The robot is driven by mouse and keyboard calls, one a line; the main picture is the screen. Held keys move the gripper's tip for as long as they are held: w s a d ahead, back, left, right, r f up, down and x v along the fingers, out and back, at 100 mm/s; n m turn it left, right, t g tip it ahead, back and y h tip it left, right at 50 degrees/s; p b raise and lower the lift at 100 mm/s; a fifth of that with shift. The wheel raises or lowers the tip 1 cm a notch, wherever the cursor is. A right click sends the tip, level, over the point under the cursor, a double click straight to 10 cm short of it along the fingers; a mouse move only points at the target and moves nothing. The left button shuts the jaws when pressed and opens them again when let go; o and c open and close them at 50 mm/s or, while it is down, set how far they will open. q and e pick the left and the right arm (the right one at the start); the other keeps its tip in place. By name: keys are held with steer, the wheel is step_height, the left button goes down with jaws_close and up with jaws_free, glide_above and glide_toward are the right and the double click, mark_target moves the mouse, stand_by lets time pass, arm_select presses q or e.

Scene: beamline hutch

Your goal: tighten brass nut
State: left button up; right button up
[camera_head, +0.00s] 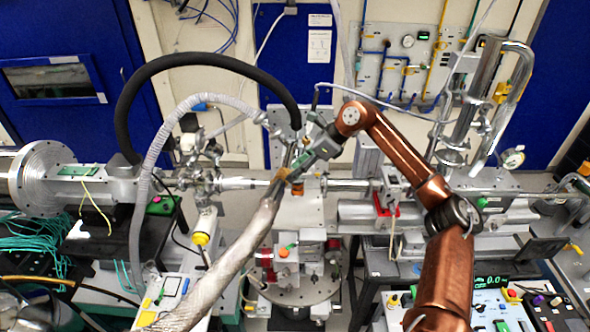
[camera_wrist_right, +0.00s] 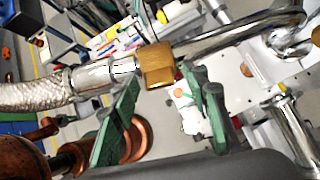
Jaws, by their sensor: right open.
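The brass nut (camera_wrist_right: 157,65) sits on a metal line in the right wrist view, between a braided silver hose (camera_wrist_right: 35,95) with its steel end fitting (camera_wrist_right: 102,74) and a bent steel tube (camera_wrist_right: 235,35). In the head view the nut (camera_head: 283,173) is small and partly covered by my gripper. My right gripper (camera_wrist_right: 160,80) is open, with its green fingers on either side of the nut's near edge. I cannot tell whether the fingers touch it. In the head view the right gripper (camera_head: 296,171) reaches in from the upper right. My left gripper is not in view.
A black hose (camera_head: 190,60) and a grey corrugated hose (camera_head: 150,180) arch at the left. Beamline pipework (camera_head: 350,186) runs behind the gripper. The braided hose (camera_head: 235,262) runs toward the front. A control box with a lit display (camera_head: 490,281) stands at lower right.

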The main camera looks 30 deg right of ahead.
steer(key=v, duration=1.1)
steer(key=shift+d+r, duration=0.15)
steer(key=shift+r, duration=0.2)
